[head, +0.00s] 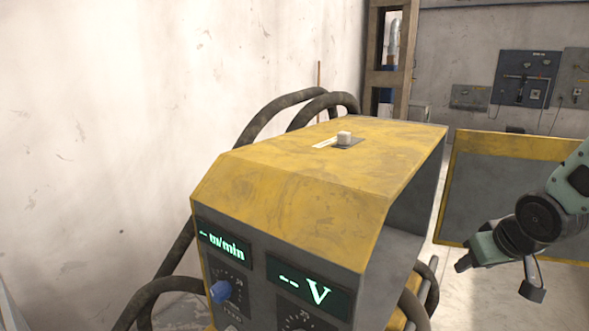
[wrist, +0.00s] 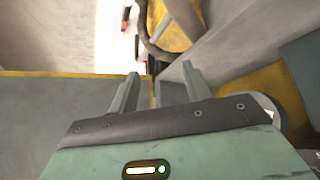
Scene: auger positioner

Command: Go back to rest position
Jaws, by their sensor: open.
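My gripper (head: 500,279) is at the right of the head view, beside the yellow and grey machine and apart from it. Its two fingers are spread with nothing between them. In the wrist view my gripper (wrist: 160,88) also shows open and empty, with both fingers pointing away from the camera.
Thick dark hoses (head: 275,115) loop behind and beside the machine. A yellow-edged grey panel (head: 490,190) stands behind my arm at the right. Control boxes (head: 525,78) hang on the back wall. A pale wall (head: 130,130) fills the left.

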